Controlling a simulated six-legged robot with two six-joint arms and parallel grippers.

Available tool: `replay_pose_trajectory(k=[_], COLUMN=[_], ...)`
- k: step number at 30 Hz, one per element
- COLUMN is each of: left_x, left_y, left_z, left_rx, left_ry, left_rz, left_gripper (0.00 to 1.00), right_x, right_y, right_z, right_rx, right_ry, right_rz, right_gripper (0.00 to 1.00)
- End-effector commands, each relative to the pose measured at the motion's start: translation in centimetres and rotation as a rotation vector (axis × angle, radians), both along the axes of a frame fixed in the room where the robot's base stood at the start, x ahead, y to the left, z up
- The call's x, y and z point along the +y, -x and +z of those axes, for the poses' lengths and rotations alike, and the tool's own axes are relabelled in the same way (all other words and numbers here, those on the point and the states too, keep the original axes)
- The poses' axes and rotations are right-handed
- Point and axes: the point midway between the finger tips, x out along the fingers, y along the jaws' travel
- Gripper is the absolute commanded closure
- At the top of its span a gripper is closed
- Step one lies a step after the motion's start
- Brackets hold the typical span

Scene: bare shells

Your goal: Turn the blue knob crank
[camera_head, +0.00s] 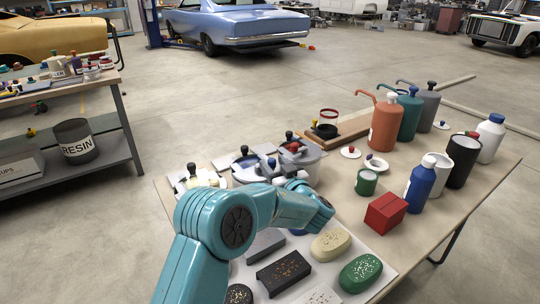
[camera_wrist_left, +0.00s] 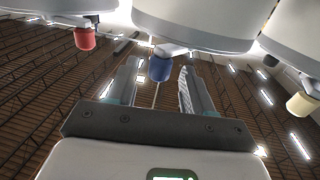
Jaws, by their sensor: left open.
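The blue knob (camera_wrist_left: 160,68) shows in the left wrist view at the end of a crank on a pale, rounded vessel (camera_wrist_left: 195,22). My left gripper (camera_wrist_left: 161,82) is open, with its two fingers on either side of the knob in the picture. I cannot tell whether the knob is fully between the fingers, and no contact shows. In the head view my teal left arm (camera_head: 235,225) reaches over the table toward the grey vessels (camera_head: 303,158), and its wrist partly hides them. My right gripper is not in view.
A red knob (camera_wrist_left: 85,39) and a yellow knob (camera_wrist_left: 302,103) flank the blue one. Pump bottles (camera_head: 385,125), a red box (camera_head: 385,213), a blue bottle (camera_head: 420,184) and a black cup (camera_head: 462,162) stand to the right. Oval and block pieces (camera_head: 330,244) lie in front.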

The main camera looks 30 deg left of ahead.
Motion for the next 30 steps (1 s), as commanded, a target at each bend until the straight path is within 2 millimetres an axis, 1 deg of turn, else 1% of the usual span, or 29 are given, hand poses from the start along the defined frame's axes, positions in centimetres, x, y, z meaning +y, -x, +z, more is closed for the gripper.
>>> replay_pose_trajectory(k=[1, 6, 11, 17, 18, 20, 21, 22, 23, 27, 30], left_x=[0.9, 2.7, 3.3, 3.3, 3.3, 3.3, 3.3, 3.3, 3.3, 3.3, 3.3], left_y=[-0.5, -1.8, -2.2, -2.3, -2.3, -2.3, -2.3, -2.3, -2.3, -2.3, -2.3], left_z=[0.1, 0.0, 0.0, 0.0, 0.0, 0.0, 0.0, 0.0, 0.0, -0.1, -0.3], left_rx=[0.0, 0.0, 0.0, 0.0, 0.0, 0.0, 0.0, 0.0, 0.0, -0.001, -0.001], left_ry=[0.0, 0.0, 0.0, 0.0, 0.0, 0.0, 0.0, 0.0, 0.0, 0.001, 0.0], left_rz=[0.003, 0.002, 0.0, -0.001, -0.001, -0.001, 0.0, 0.0, 0.0, -0.001, -0.007], left_gripper=[0.48, 0.48, 0.48, 0.48, 0.52, 0.71, 0.84, 0.94, 1.0, 1.0, 1.0], right_x=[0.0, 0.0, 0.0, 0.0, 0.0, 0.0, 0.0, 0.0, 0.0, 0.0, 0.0], right_y=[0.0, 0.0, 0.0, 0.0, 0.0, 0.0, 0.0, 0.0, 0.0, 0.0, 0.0], right_z=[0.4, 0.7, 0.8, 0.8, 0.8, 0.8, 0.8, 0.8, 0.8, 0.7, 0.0], right_rx=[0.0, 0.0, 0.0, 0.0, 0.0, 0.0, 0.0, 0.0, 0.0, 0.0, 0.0], right_ry=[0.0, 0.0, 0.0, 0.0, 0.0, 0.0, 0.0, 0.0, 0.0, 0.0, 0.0], right_rz=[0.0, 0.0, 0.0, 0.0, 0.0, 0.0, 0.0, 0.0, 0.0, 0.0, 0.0], right_gripper=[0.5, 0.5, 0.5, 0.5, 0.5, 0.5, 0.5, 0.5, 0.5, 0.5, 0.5])
